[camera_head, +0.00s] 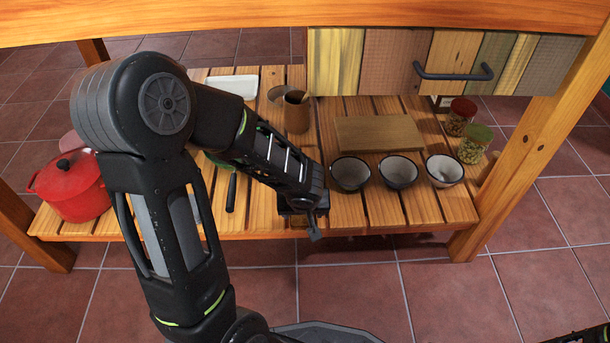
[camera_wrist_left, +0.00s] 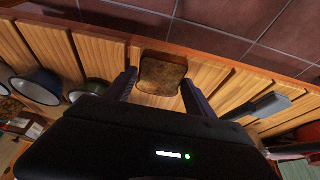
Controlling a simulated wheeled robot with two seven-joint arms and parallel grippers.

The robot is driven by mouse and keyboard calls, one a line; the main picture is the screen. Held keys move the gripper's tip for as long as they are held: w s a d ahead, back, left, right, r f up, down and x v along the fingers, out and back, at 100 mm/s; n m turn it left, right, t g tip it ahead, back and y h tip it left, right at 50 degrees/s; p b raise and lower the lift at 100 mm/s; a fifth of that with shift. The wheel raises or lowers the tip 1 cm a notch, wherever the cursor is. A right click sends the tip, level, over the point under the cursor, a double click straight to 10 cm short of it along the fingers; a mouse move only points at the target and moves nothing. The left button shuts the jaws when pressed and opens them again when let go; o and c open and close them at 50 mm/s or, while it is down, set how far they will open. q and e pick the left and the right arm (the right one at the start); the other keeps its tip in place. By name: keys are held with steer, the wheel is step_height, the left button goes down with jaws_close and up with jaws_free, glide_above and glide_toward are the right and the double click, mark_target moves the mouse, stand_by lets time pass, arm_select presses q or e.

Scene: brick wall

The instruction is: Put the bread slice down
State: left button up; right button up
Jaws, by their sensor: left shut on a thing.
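The brown bread slice (camera_wrist_left: 163,74) shows in the left wrist view between the two dark fingers of my left gripper (camera_wrist_left: 155,86). The gripper is shut on it, near the front edge of the slatted wooden shelf (camera_wrist_left: 115,55). In the head view my left gripper (camera_head: 306,214) is at the front edge of the shelf (camera_head: 270,212), left of the bowls. The slice cannot be made out there, behind the gripper and arm. I cannot tell whether the slice touches the slats. My right gripper is out of view.
Several bowls (camera_head: 349,174) stand right of my left gripper, with a wooden board (camera_head: 378,133) behind. Jars (camera_head: 474,144) stand at the right. A red pot (camera_head: 70,187) is at the left. A dark-handled utensil (camera_head: 231,192) lies left of the gripper. The table top and drawer (camera_head: 440,62) overhang the shelf.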

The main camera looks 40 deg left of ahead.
arm_select(q)
steer(key=shift+w+a+r, duration=0.1)
steer(key=shift+w+a, duration=0.05)
steer(key=w+a+p, duration=0.1)
steer(key=w+a, duration=0.2)
steer(key=w, duration=0.1)
steer(key=w+a+p, duration=0.1)
steer(key=w+a, duration=0.2)
steer(key=w, duration=0.2)
steer(key=w+a+p, duration=0.1)
steer(key=w+a, duration=0.3)
steer(key=shift+w, duration=0.2)
steer(key=shift+w+a, duration=0.15)
steer(key=shift+a, duration=0.05)
steer(key=shift+w+f+b, duration=0.15)
steer(key=shift+f+b, duration=0.75)
steer(key=shift+f, duration=0.9)
